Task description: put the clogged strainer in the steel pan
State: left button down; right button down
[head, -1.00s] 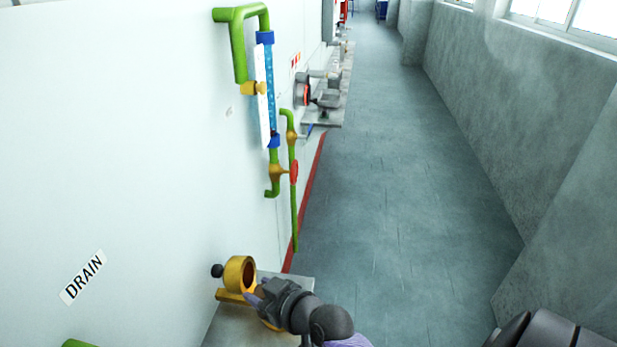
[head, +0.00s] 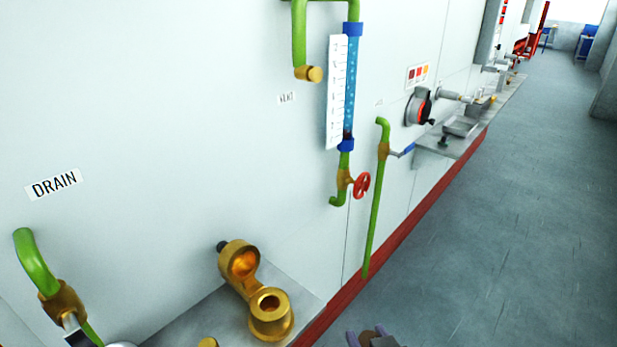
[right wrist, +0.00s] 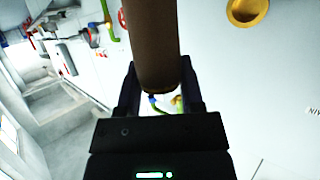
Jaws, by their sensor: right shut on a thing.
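The clogged strainer (right wrist: 153,45) is a brown cylinder in the right wrist view. My right gripper (right wrist: 157,82) is shut on it, with one dark finger on each side. In the head view only the tip of my right gripper (head: 366,340) shows at the bottom edge, with a bit of brown between the fingers. The gripper is to the right of the open brass strainer housing (head: 270,318) and apart from it. A pale grey rounded edge (head: 119,345) shows at the bottom left; I cannot tell whether it is the steel pan. My left gripper is not in view.
The housing's hinged brass lid (head: 240,262) stands open against the white wall. A green drain pipe (head: 35,262) with a brass valve is at the left. A sight glass (head: 350,85), a red handwheel (head: 362,186) and green pipes stick out ahead. The floor (head: 470,240) at right is clear.

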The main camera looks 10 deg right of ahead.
aim_at(461, 126)
jog(key=i+l, duration=0.15)
jog(key=l, duration=0.25)
jog(key=i+l+u, duration=0.1)
jog(key=l, duration=0.3)
jog(key=i+l, duration=0.2)
jog(key=l, duration=0.15)
jog(key=i+l+u, duration=0.1)
jog(key=l, duration=0.3)
jog(key=i+l, duration=0.15)
jog(key=l, duration=0.3)
jog(key=i+l, duration=0.15)
jog(key=l, duration=0.25)
jog(key=i+l+u, duration=0.1)
jog(key=l, duration=0.3)
jog(key=i+l, duration=0.15)
jog(key=l, duration=0.25)
jog(key=i+l, duration=0.3)
jog(key=i+l+u, duration=0.1)
jog(key=i+l, duration=0.15)
jog(key=l, duration=0.25)
jog(key=i+l, duration=0.3)
jog(key=l, duration=0.15)
jog(key=i+l+u, duration=0.1)
jog(key=i+l, duration=0.15)
jog(key=l, duration=0.15)
jog(key=i+l, duration=0.25)
jog(key=l, duration=0.2)
